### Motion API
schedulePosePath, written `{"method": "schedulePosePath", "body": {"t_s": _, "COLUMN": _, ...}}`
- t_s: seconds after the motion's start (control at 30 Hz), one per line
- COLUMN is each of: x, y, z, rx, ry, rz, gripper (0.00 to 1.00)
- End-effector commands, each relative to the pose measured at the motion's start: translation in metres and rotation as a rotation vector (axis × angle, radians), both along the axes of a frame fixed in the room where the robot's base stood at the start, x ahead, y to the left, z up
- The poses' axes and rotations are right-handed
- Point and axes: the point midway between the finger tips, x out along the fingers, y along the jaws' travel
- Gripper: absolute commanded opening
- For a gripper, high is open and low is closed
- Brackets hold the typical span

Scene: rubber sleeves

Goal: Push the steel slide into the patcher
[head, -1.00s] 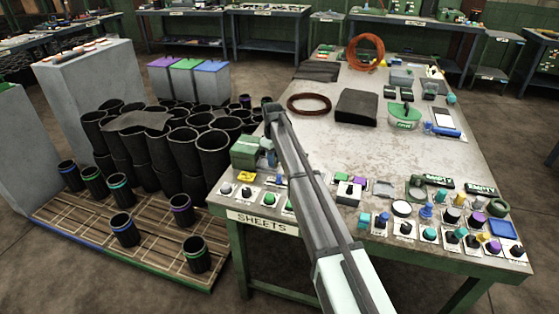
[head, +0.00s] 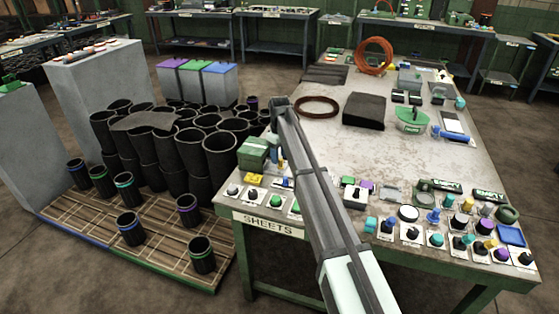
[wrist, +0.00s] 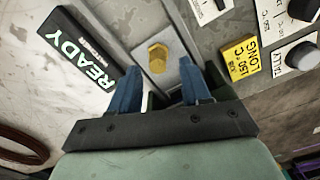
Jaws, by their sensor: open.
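The patcher is probably the green box (head: 254,154) at the near left corner of the bench in the head view. My gripper (wrist: 160,88) is open, its two blue fingers beside the box. In the wrist view, a grey steel plate, probably the slide (wrist: 142,52), lies just beyond the fingertips. A brass hexagonal head (wrist: 157,57) sits on it, a little ahead of the gap between the fingers. I cannot tell whether the fingers touch the plate. The gripper appears empty. My arm hides part of the bench beside the box in the head view.
A black READY sign (wrist: 85,62) lies left of the plate. A yellow label (wrist: 240,57) and a dark knob (wrist: 300,55) are to the right. Several knobs and buttons line the bench's front edge. Dark rubber sleeves (head: 220,155) stand left of the bench. The bench's middle (head: 340,150) is mostly clear.

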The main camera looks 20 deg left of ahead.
Motion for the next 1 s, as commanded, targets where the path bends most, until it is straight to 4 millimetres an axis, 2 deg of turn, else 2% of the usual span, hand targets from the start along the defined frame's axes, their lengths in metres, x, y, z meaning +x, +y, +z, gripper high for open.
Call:
{"method": "schedulePosePath", "body": {"t_s": 0.2, "x": 0.001, "y": 0.001, "z": 0.046, "rx": 0.001, "ry": -0.002, "rz": 0.0, "gripper": 0.47}}
{"method": "schedulePosePath", "body": {"t_s": 0.5, "x": 0.001, "y": 0.001, "z": 0.092, "rx": 0.002, "ry": -0.001, "rz": 0.001, "gripper": 0.47}}
{"method": "schedulePosePath", "body": {"t_s": 0.7, "x": 0.0, "y": 0.001, "z": 0.105, "rx": 0.001, "ry": 0.0, "rz": 0.001, "gripper": 0.47}}
{"method": "schedulePosePath", "body": {"t_s": 1.0, "x": 0.0, "y": 0.001, "z": 0.107, "rx": 0.001, "ry": 0.0, "rz": 0.001, "gripper": 0.47}}
